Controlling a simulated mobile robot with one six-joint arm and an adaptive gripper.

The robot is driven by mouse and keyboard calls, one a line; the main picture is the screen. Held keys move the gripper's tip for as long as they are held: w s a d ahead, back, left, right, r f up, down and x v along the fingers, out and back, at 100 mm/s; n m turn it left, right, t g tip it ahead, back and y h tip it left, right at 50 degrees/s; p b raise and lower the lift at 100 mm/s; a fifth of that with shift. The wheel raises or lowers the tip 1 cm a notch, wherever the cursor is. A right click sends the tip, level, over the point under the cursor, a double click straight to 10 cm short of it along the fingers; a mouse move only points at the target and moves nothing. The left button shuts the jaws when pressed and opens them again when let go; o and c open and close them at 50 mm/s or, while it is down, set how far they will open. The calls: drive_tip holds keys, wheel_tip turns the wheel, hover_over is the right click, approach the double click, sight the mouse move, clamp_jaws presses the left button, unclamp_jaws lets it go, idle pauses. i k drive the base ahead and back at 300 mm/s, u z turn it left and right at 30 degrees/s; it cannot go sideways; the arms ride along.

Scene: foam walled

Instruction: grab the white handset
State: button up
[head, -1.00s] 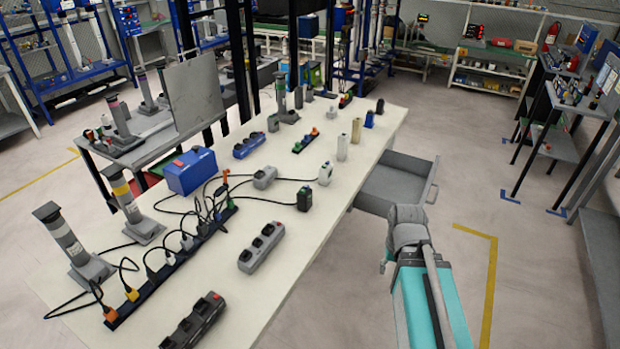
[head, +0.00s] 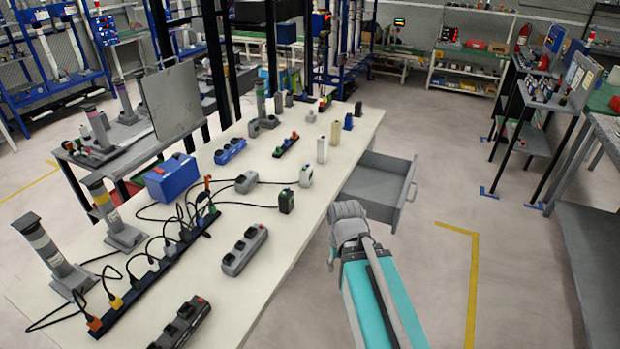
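Two slim white upright pieces stand on the long white table, a nearer one (head: 322,149) and a farther one (head: 335,131); both look handset-like, and I cannot tell which is the white handset. A white boxy device (head: 306,176) with a cable stands nearer, close to the table's right edge. My arm, with a teal link and a grey joint, reaches up from the bottom just right of the table. My gripper's fingers do not show, so whether they are open or shut is hidden.
The white table (head: 275,235) holds power strips, cables and a blue box (head: 172,177). A dark green plug-like block (head: 286,201) stands near the right edge. An open grey drawer (head: 375,185) juts out right of the table. The floor right of it is clear up to the shelves.

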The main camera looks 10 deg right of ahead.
sight(305, 177)
drive_tip(key=u, duration=0.1)
drive_tip(key=i, duration=1)
drive_tip(key=z, duration=0.1)
